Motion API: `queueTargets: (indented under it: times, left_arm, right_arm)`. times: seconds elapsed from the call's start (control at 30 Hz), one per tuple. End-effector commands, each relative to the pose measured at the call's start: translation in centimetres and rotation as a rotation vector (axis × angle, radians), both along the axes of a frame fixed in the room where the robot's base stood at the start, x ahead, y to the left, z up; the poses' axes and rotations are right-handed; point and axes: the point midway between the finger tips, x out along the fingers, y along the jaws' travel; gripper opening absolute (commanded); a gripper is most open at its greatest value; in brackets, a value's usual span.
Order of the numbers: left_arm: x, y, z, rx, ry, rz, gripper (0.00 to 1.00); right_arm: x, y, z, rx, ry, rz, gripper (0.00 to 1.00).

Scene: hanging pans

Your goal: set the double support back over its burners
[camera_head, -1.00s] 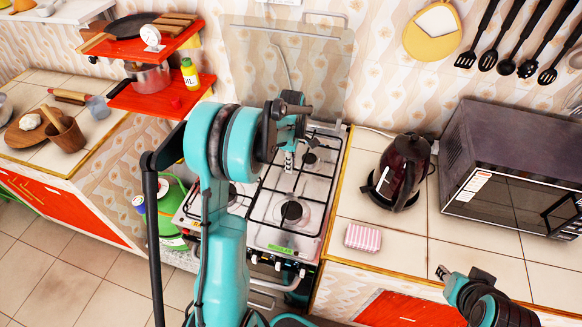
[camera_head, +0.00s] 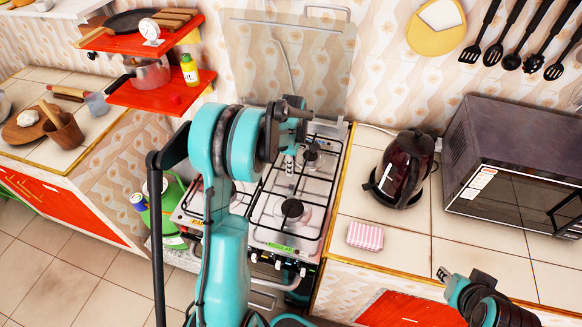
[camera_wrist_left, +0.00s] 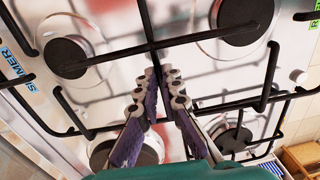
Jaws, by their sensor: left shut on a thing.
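The double support (camera_head: 328,182) is a black wire grate over the burners on the right of the white stove. It also shows in the wrist view (camera_wrist_left: 148,22), where its bars cross over the stove top. My left gripper (camera_head: 290,163) points down at the grate, and in the wrist view its two fingers (camera_wrist_left: 160,82) are shut on a middle bar. One burner (camera_head: 292,209) shows inside the front half of the grate and another (camera_head: 311,158) behind it. I cannot tell whether the grate touches the stove. My right gripper (camera_head: 442,273) hangs empty-looking at the lower right.
A dark kettle (camera_head: 402,170) and a pink striped sponge (camera_head: 365,236) stand on the counter right of the stove, with a microwave (camera_head: 520,160) beyond. Red shelves (camera_head: 160,98) with pans are at the upper left. The raised glass lid (camera_head: 290,65) stands behind the stove.

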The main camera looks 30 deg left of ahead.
Motion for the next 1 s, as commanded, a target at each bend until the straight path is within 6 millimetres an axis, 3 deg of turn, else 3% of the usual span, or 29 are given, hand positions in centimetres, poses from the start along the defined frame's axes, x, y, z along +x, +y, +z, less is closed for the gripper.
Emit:
queueTargets:
  times: [0.6,1.0]
  left_arm:
    - [0.0,0.0,-3.0,-0.001,0.000,0.000,0.00]
    - [0.0,0.0,-3.3,0.000,0.000,0.000,0.00]
  right_arm:
    - [0.0,0.0,-2.0,0.000,0.000,0.000,0.30]
    - [0.0,0.0,-2.3,0.000,0.000,0.000,0.30]
